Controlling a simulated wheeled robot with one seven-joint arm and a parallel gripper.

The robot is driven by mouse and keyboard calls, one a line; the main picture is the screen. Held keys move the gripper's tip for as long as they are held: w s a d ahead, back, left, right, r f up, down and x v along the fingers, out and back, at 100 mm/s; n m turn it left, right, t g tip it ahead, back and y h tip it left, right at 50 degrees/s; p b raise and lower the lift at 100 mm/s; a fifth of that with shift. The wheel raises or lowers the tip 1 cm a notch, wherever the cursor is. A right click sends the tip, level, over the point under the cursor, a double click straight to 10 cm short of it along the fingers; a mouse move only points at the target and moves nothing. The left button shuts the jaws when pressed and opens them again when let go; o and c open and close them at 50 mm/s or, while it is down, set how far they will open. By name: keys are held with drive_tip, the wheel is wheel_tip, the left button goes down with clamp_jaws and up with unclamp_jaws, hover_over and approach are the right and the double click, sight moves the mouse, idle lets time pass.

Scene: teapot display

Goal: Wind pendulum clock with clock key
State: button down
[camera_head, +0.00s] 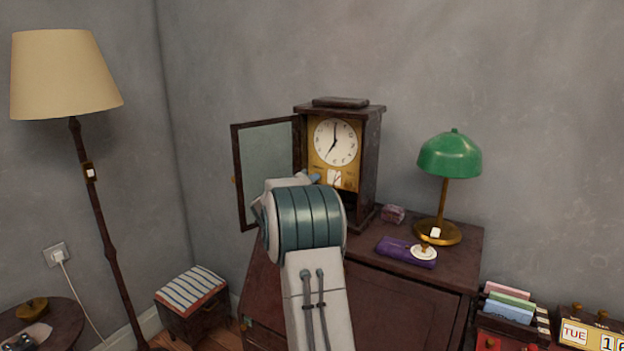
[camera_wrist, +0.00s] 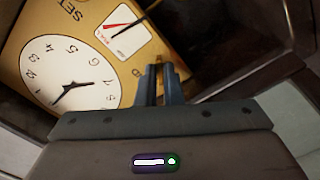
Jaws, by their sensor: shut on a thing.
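The pendulum clock (camera_head: 370,150) stands on the dark cabinet with its glass door (camera_head: 268,165) swung open to the left. Its white dial (camera_head: 335,142) and gold face plate are bare; the wrist view shows the dial (camera_wrist: 70,75) rotated, with a small sub-dial (camera_wrist: 124,32) and a small round hole (camera_wrist: 137,72) in the plate. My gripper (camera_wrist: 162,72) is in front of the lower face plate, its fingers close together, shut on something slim. The clock key is not clearly seen; the fingers hide what they hold.
The open door limits room on the left. A floor lamp (camera_head: 65,75) stands far left.

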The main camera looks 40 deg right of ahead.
drive_tip(key=shift+m, duration=0.6)
drive_tip(key=c, duration=1.6)
unclamp_jaws()
drive_tip(key=b+v, duration=0.1)
drive_tip(key=v, duration=1.3)
drive_tip(key=shift+d+f, duration=0.1)
